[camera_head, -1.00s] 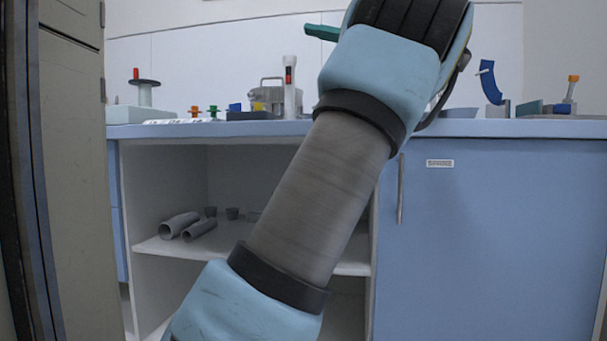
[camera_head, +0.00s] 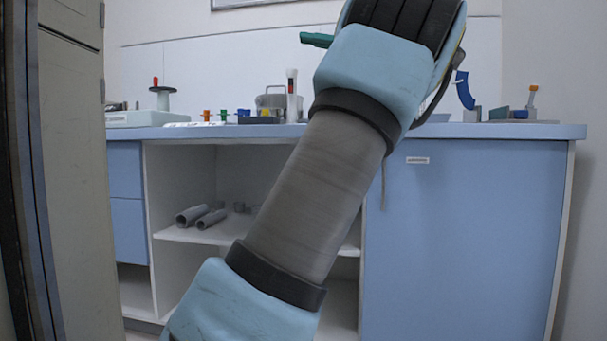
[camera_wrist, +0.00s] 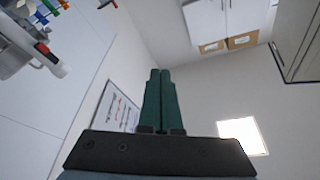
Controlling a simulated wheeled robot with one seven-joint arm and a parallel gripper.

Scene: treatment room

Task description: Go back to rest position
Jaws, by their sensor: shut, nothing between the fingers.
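My gripper (camera_wrist: 160,78) shows in the wrist view as two green fingers pressed together, with nothing between them. In the head view only a green fingertip (camera_head: 316,40) shows at the top, left of my raised arm; the rest of the gripper is hidden behind the arm. The gripper is well above the blue counter (camera_head: 400,131) and touches nothing that I can see.
The counter carries a metal pot (camera_head: 271,103), a white tube with a red band (camera_head: 291,90), a blue curved part (camera_head: 465,91) and small coloured pieces. Grey pipes (camera_head: 192,215) lie on the shelf below. A door edge (camera_head: 72,180) stands close at left.

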